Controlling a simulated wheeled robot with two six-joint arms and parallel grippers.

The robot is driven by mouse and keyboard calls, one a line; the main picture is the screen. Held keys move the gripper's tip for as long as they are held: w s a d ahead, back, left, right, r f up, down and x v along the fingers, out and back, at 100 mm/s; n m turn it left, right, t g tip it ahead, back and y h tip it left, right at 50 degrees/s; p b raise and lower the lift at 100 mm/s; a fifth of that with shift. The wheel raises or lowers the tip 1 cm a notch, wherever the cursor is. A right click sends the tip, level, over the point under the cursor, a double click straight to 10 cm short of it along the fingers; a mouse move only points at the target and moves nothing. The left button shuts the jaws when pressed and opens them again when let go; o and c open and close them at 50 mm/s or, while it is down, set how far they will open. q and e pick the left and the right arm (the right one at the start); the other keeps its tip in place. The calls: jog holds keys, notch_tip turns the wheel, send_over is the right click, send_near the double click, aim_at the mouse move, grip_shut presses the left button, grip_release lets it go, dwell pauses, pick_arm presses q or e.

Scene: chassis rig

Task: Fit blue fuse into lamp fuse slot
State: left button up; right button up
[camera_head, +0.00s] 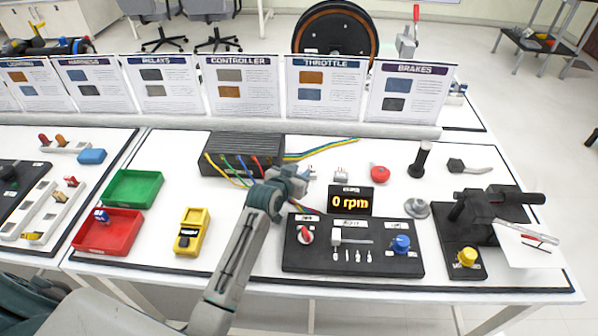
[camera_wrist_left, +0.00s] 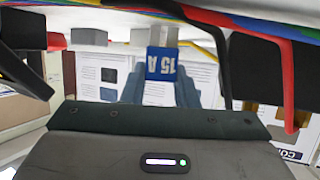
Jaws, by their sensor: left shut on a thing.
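My left gripper (camera_head: 290,178) is over the table beside the black finned box (camera_head: 240,153) with coloured wires. In the left wrist view, its grey-blue fingers (camera_wrist_left: 160,90) are shut on a blue fuse (camera_wrist_left: 162,64) marked "15 A". The fuse's grey end points away from the gripper. In the head view the held fuse is too small to make out. I cannot tell which part is the lamp fuse slot, or whether the fuse touches it. My right gripper is not in view.
A red tray (camera_head: 82,248) holding a small blue-and-white part, a green tray (camera_head: 158,189) and a yellow meter (camera_head: 185,243) stand left of my arm. A black control panel (camera_head: 300,263) and an rpm display (camera_head: 352,190) are to the right. Posters line the back.

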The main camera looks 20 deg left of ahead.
pick_arm(q)
jog(key=shift+f, duration=0.15)
jog(key=o, duration=0.9)
jog(key=shift+o, duration=0.2)
